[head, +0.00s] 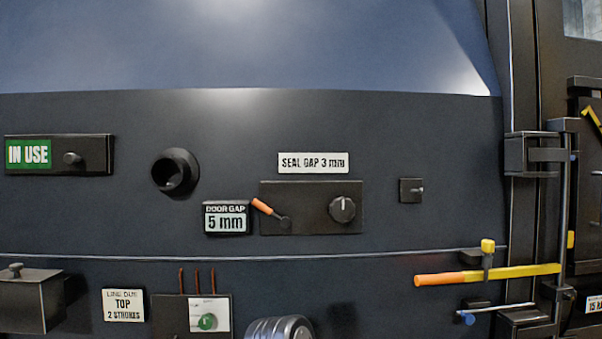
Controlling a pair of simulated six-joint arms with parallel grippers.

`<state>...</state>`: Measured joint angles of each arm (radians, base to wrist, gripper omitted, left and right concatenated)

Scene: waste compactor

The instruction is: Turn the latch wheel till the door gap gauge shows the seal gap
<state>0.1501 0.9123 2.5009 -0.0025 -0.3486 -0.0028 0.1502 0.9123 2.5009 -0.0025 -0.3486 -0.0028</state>
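The door gap gauge (226,218) is a small framed display on the dark panel and reads 5 mm. A white plate (313,162) above and to its right reads SEAL GAP 3 mm. Beside the gauge, a dark plate (311,222) carries an orange-handled lever (268,209) and a round black knob (342,209) with a white mark near its top. I see no part labelled as the latch wheel. A ribbed grey round part (280,328) is cut off by the bottom edge, and I cannot tell what it is. Neither gripper is in view.
An IN USE slider plate (58,154) and a black round socket (175,172) are at left. A long orange and yellow bar (487,275) sticks out at lower right, near the upright door hardware (565,205). A box with a knob (30,298) is at lower left.

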